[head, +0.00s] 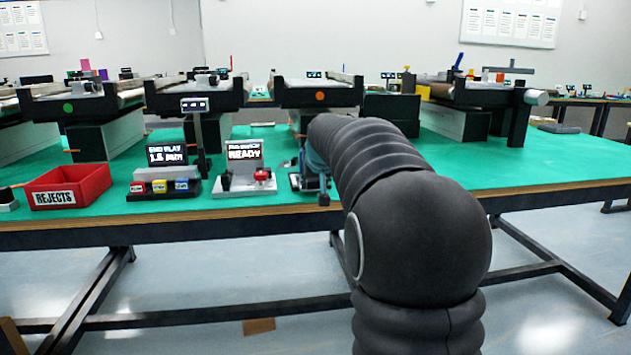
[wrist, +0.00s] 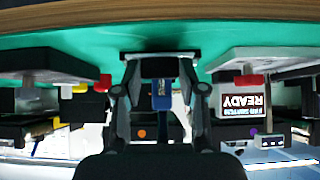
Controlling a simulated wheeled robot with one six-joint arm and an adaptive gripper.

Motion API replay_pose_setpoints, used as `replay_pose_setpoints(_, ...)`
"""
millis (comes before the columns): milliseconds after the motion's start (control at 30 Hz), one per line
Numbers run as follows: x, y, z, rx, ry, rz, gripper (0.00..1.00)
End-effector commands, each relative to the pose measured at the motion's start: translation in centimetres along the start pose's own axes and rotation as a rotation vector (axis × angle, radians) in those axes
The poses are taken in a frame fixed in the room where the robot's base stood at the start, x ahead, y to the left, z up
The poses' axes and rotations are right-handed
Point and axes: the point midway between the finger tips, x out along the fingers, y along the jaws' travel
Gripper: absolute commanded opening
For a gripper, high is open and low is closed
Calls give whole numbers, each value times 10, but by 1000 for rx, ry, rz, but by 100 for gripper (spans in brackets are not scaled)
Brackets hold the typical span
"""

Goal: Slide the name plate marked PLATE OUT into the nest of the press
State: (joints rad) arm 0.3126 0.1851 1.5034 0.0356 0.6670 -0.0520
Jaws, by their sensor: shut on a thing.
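In the wrist view, which is upside down, my gripper (wrist: 160,68) has its fingers shut on a thin dark flat piece (wrist: 160,55). It seems to be the name plate; no marking on it can be read. A blue upright part (wrist: 161,94) shows between the fingers, probably on the press. In the head view a small grey and black fixture (head: 296,182), likely the press, stands at the bench's front edge, partly behind my arm. My gripper is mostly hidden there. I cannot make out the nest or whether the plate touches it.
A stand with a READY display (head: 243,152) and red knob is just left of the fixture. Further left are a gauge display (head: 166,154) and a red REJECTS bin (head: 68,186). Mini conveyors (head: 318,92) line the back.

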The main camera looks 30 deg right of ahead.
Motion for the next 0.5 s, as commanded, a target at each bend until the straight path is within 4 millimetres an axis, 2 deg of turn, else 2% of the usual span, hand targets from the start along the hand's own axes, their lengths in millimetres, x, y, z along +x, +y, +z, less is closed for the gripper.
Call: replay_pose_setpoints(500,19,0,-17,0,0,0,7)
